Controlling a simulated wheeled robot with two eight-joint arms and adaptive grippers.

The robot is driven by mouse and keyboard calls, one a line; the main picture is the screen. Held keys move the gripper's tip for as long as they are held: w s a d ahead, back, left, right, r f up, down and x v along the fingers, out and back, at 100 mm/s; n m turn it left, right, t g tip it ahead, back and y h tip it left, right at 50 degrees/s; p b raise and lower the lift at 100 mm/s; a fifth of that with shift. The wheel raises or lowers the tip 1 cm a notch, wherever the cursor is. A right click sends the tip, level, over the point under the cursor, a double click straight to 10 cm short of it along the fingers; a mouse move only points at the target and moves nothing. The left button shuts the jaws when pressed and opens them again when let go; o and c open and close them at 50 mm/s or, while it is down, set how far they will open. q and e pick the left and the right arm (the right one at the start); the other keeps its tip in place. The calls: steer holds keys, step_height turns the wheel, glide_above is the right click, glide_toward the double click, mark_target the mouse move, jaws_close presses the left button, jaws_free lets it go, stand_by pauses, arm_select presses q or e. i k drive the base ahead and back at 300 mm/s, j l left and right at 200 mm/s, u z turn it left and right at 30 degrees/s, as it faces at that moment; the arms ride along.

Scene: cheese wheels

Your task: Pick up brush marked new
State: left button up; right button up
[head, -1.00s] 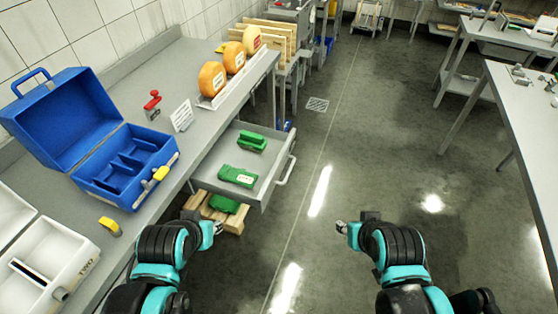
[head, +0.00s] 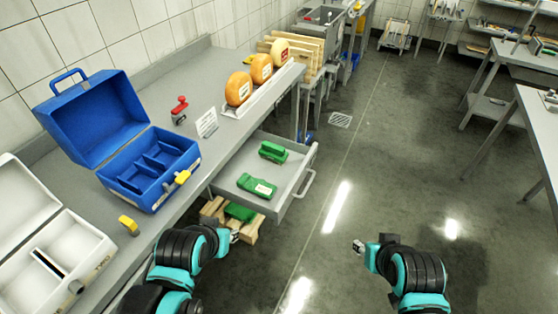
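Two green brushes lie in the open grey drawer (head: 227,181) under the left bench. The nearer brush (head: 256,187) carries a pale label on top, too small to read. The farther brush (head: 273,152) shows no label I can read. A third green object (head: 240,212) sits lower, on a wooden pallet beneath the drawer, partly hidden by it. My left gripper (head: 234,236) is below and in front of the drawer in the picture, near the pallet, apart from the brushes. My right gripper (head: 357,247) is over open floor to the right. Both are too small to tell open or shut.
The bench (head: 225,145) holds an open blue toolbox (head: 140,165), an open white case (head: 50,250), a red-handled item (head: 179,110), a small sign (head: 207,123) and cheese wheels (head: 262,69). The drawer juts into the aisle. The floor (head: 390,180) to its right is clear.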

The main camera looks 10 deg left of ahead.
mark_target(277, 152)
steer(key=u, duration=2.75)
steer(key=z, duration=0.5)
steer(key=l+z, duration=0.1)
steer(key=z, duration=0.35)
steer(key=l+z, duration=0.1)
steer(key=z, duration=1.35)
steer(key=i+l+z, duration=0.15)
steer(key=i+l, duration=0.35)
steer(key=i+l+z, duration=0.1)
steer(key=i+l, duration=0.35)
steer(key=i, duration=0.2)
